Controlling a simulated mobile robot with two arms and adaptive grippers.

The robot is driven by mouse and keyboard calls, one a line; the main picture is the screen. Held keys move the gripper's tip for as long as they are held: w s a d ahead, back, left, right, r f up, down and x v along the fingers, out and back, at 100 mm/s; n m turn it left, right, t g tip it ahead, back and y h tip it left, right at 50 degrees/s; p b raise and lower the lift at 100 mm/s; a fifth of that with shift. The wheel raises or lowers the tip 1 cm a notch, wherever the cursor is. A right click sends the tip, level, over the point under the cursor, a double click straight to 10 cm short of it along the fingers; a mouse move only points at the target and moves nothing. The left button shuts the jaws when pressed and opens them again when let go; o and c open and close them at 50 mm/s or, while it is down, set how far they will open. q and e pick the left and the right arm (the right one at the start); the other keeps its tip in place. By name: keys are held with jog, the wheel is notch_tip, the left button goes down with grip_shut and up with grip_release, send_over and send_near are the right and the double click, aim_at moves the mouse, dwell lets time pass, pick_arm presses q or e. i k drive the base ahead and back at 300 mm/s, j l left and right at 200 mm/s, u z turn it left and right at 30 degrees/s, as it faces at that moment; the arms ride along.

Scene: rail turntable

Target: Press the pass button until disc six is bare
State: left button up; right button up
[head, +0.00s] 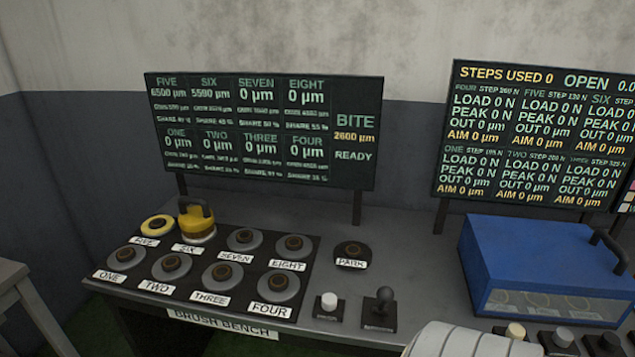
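Disc six is on the black board in the back row, mostly hidden under a yellow brush block (197,220) with a dark handle; a yellowish rim (200,238) shows below it. The bench display (262,130) reads SIX 5500 µm, FIVE 6500 µm, the other discs 0 µm, BITE 2600 µm and READY. A white-topped push button (328,301) stands right of the board; its label is too small to read, so I cannot confirm it is the pass button. Neither of my grippers is in view.
Disc five (157,225) is yellow; the other discs look grey. A black ball-topped lever (385,298) stands right of the white button, and an empty PARK spot (352,250) is behind. A blue box (535,255) and several more buttons (515,331) are at the right.

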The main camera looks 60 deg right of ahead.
aim_at(328, 300)
jog(key=z, duration=1.8)
